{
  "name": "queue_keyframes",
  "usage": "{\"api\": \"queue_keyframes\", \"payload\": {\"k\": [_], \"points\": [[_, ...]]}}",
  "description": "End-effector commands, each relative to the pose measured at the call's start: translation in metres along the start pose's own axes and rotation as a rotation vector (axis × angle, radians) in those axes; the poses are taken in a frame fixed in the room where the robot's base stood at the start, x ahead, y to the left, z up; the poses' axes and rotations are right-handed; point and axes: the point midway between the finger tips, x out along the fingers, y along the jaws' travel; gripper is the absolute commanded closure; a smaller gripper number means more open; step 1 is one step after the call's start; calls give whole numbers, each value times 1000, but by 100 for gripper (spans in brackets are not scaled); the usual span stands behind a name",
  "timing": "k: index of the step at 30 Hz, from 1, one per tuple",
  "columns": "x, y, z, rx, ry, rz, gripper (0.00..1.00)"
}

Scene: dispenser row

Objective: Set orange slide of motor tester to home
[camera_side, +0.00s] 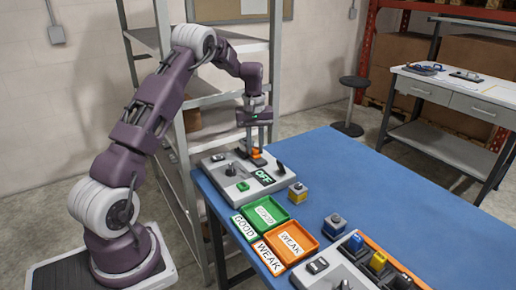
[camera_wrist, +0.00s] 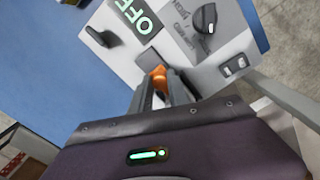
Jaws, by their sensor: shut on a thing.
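The motor tester (camera_side: 222,179) is a pale grey box at the far left end of the blue table, with a dark display reading OFF in green. Its orange slide (camera_side: 258,160) is near the back edge of the box, and it also shows between my fingers in the wrist view (camera_wrist: 159,72). My gripper (camera_side: 257,149) points down from above and is shut on the orange slide. The fingers hide most of the slide and its track. Small printed labels lie beside it in the wrist view, but I cannot read them surely.
The tester also carries a black knob (camera_wrist: 204,18), a rocker switch (camera_wrist: 233,65) and a dark lever (camera_wrist: 100,36). Green (camera_side: 285,215) and orange (camera_side: 312,255) trays, small block-shaped parts and a dispenser box (camera_side: 315,277) stand nearer. The table's right side is clear.

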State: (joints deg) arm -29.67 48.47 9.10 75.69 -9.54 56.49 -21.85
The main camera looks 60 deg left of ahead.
Motion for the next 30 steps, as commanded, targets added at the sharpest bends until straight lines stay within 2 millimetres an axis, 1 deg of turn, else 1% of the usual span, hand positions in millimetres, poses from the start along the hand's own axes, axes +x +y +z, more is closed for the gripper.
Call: {"api": "queue_keyframes", "payload": {"k": [1, 4, 5, 6, 8, 17, 20, 24, 27, 30], "points": [[-1, -2, -4, -4, 11, -1, 100], [-1, -3, -5, -5, 13, -2, 100], [-1, -3, -5, -5, 14, -2, 78], [-1, -3, -5, -5, 14, -2, 70], [-1, -3, -4, -4, 13, -1, 58], [-2, -2, -3, -3, 10, -1, 57], [-14, -1, -4, -3, 13, 1, 57], [-45, -1, -4, -3, 15, 1, 57], [-62, -1, -4, -3, 14, 0, 57], [-70, -2, -3, -3, 12, -1, 57]]}}
